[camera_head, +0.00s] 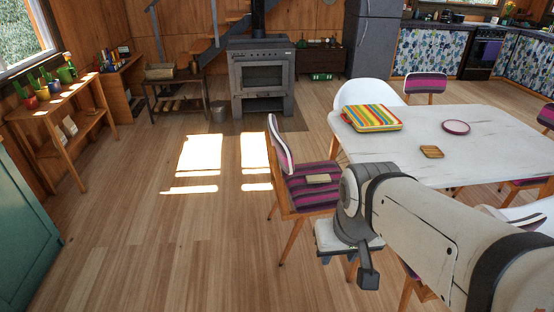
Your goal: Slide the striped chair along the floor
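A striped chair (316,187) with a purple and dark striped seat and wooden legs stands upright on the wooden floor at the left end of the table. Its pale backrest (280,143) is on the left, and a small tan object (318,179) lies on its seat. My arm reaches in from the lower right and hides part of the chair's right side. My gripper (368,277) points down, just below and right of the chair seat in the picture. I cannot tell whether it touches the chair, or whether its fingers are open or shut.
The white table (480,130) holds a striped folded cloth-like item (371,117), a plate (456,127) and a small wooden square (432,151). More chairs surround it, including a white one (368,93). A stove (262,78) stands behind. The left floor (150,235) is clear.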

